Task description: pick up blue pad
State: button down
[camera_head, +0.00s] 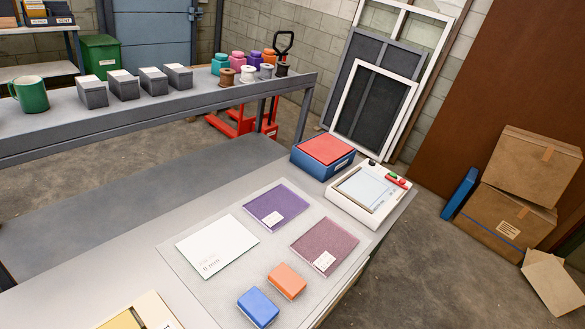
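A small blue pad (258,307) lies on the light mat (180,255) at the near edge of the grey table. An orange pad (287,281) of similar size lies just behind it and to its right, with a small gap between them. Nothing lies on top of the blue pad. My gripper is not in view.
On the mat are a white card (217,246), a purple sheet (276,205) and a mauve sheet (324,246). Behind stand a red-topped blue box (323,168) and a white framed device (368,194). A yellow-and-cream item (150,312) sits at the lower left.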

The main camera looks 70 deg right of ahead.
aim_at(254, 305)
jog(key=k, duration=1.2)
jog(key=z, duration=0.8)
